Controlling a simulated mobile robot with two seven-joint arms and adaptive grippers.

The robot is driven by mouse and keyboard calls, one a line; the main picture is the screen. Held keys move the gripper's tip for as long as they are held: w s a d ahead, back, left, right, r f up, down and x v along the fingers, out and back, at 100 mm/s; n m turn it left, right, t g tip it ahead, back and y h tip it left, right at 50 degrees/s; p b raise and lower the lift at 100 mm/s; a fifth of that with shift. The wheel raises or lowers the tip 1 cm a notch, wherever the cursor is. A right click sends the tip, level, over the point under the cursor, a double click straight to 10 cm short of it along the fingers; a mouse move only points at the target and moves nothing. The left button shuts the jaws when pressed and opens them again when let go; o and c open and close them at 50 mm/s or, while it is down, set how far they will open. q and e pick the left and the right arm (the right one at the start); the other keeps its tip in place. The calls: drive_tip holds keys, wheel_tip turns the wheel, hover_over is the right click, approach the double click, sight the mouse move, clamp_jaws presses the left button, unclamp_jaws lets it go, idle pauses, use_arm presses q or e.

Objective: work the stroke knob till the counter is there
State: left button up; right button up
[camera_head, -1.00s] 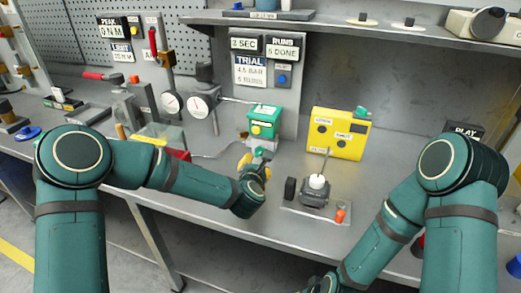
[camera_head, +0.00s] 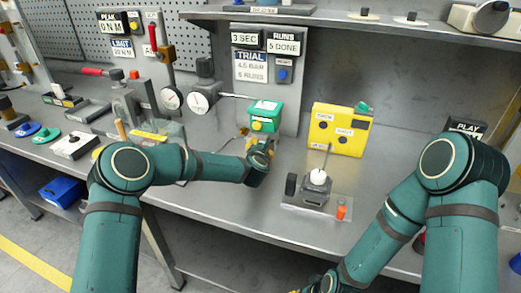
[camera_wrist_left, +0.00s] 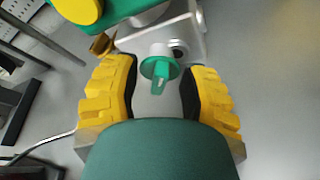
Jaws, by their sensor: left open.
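A green valve actuator box (camera_head: 265,116) with a yellow round cap stands at the back middle of the bench. In the left wrist view a small green knob (camera_wrist_left: 160,68) with a downward tab sits below the box, beside a grey metal body (camera_wrist_left: 165,40). I cannot tell for sure that it is the stroke knob. My left gripper (camera_head: 260,148) is open, its yellow fingers (camera_wrist_left: 160,95) on either side of the green knob with gaps showing. The counter plate (camera_head: 284,47) reads "5 DONE". My right gripper is mostly cut off at the bottom edge.
A "3 SEC" plate (camera_head: 246,40) and a trial card (camera_head: 250,67) hang behind. A yellow box (camera_head: 339,130) and a grey fixture with a white knob (camera_head: 318,177) stand to the right. Bare bench lies in front.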

use_arm(q)
drive_tip(key=shift+s, duration=0.1)
clamp_jaws()
drive_tip(key=shift+d+f+m+b, duration=0.1)
drive_tip(key=shift+d+m+b, duration=0.05)
drive_tip(key=shift+m+b, duration=0.6)
drive_tip(key=shift+m+t+y+b, duration=0.25)
drive_tip(key=shift+t+y+b, duration=0.1)
drive_tip(key=shift+t+y, duration=0.05)
